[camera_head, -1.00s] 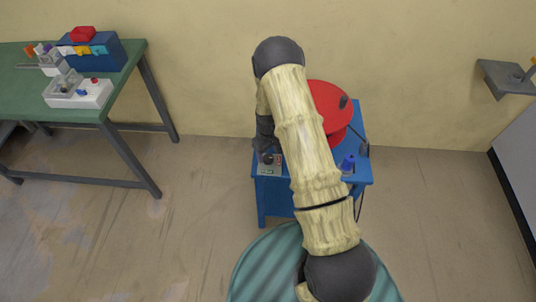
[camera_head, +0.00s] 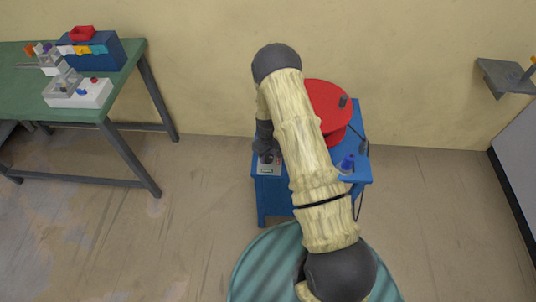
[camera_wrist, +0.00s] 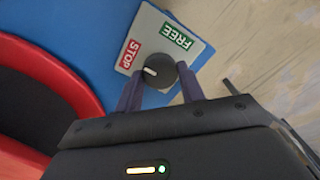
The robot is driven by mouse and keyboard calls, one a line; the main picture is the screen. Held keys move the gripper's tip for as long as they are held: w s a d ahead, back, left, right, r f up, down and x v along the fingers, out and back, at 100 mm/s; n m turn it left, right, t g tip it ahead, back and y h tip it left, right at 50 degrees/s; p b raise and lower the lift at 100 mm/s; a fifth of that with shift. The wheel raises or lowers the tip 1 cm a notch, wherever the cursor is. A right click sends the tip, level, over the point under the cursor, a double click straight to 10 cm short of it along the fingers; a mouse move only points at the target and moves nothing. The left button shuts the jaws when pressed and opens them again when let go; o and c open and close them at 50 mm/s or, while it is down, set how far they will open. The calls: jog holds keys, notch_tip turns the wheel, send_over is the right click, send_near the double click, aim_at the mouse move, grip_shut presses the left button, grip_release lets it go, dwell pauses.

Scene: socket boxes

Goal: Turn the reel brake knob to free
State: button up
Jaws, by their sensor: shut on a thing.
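The brake knob (camera_wrist: 161,68) is round and black with a short white pointer mark. It sits on a pale plate (camera_wrist: 150,32) with a red STOP label (camera_wrist: 129,54) and a green FREE label (camera_wrist: 177,35). The mark points left in the wrist view, nearer the STOP side than FREE. My gripper (camera_wrist: 160,74) is shut on the knob, one finger on each side. In the head view the plate (camera_head: 266,169) lies at the front left of the blue stand (camera_head: 275,200), and my arm partly hides the area.
A red reel (camera_head: 328,97) stands on the blue stand behind my arm, partly hidden. A blue item (camera_head: 347,162) sits at the stand's front right. A green workbench (camera_head: 25,80) is at left, and a grey wall shelf (camera_head: 500,78) at right. Floor on both sides is clear.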

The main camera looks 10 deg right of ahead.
aim_at(268, 156)
jog(key=shift+m, duration=0.3)
jog(key=m+b, duration=0.1)
jog(key=m, duration=0.2)
jog(key=shift+m, duration=0.4)
jog(key=m+b, duration=0.1)
jog(key=m, duration=0.3)
jog(key=shift+m, duration=0.3)
jog(key=m, duration=0.4)
jog(key=shift+r+m, duration=0.1)
jog(key=shift+m, duration=2.4)
jog(key=o, duration=1)
jog(key=shift+c, duration=0.2)
jog(key=shift+r, duration=0.1)
notch_tip(268, 156, up, 17)
jog(key=shift+b, duration=0.4)
